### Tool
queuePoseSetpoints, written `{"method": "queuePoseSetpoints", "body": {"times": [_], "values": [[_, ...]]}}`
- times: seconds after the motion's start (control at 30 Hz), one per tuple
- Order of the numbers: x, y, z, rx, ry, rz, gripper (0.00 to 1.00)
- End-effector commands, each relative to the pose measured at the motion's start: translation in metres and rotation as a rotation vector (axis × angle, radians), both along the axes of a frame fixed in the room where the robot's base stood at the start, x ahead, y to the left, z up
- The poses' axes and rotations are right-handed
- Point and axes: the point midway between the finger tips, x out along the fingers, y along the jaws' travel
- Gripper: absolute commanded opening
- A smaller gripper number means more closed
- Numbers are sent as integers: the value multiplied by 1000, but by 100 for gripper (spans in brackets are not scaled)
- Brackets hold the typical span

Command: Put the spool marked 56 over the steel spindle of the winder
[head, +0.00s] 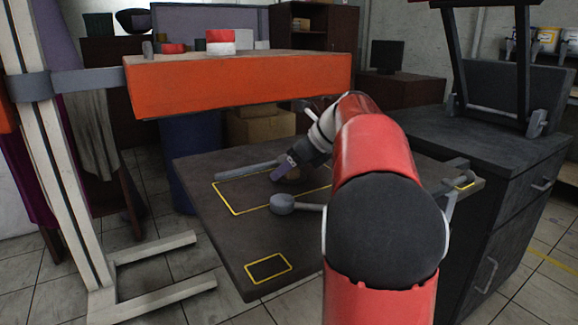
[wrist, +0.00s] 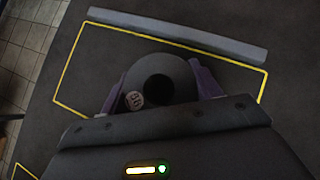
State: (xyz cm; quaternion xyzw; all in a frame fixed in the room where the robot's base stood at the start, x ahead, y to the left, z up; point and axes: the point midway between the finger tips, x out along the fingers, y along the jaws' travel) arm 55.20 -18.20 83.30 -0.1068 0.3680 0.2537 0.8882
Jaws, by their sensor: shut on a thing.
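My gripper (wrist: 160,88) has purple fingers on either side of a grey spool (wrist: 165,68) with a dark round hole. It is shut on the spool. A pale round label with digits sits on the spool, turned and hard to read. In the head view my gripper (head: 281,170) is low over the dark table (head: 218,228), inside the yellow outline; a brownish round part of the spool shows beside it. I cannot make out the steel spindle or the winder for certain; my arm hides part of the table.
A long grey bar (head: 246,170) lies along the outline's far side, also in the wrist view (wrist: 185,33). A grey round knob on a rod (head: 283,203) is nearer. A small yellow-edged rectangle (head: 268,267) is bare. An orange beam (head: 235,84) stands behind.

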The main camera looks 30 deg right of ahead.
Motion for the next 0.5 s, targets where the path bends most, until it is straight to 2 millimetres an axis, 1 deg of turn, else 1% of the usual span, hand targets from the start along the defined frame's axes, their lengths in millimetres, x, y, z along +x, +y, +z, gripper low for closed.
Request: {"method": "queuePoseSetpoints", "body": {"times": [0.03,0.07,0.2,0.23,0.5], "values": [[0,0,-2,1,1,0,37],[0,0,-2,1,0,1,64],[0,0,-2,0,0,0,82],[0,0,-2,0,0,0,85],[0,0,-1,0,0,0,85]]}}
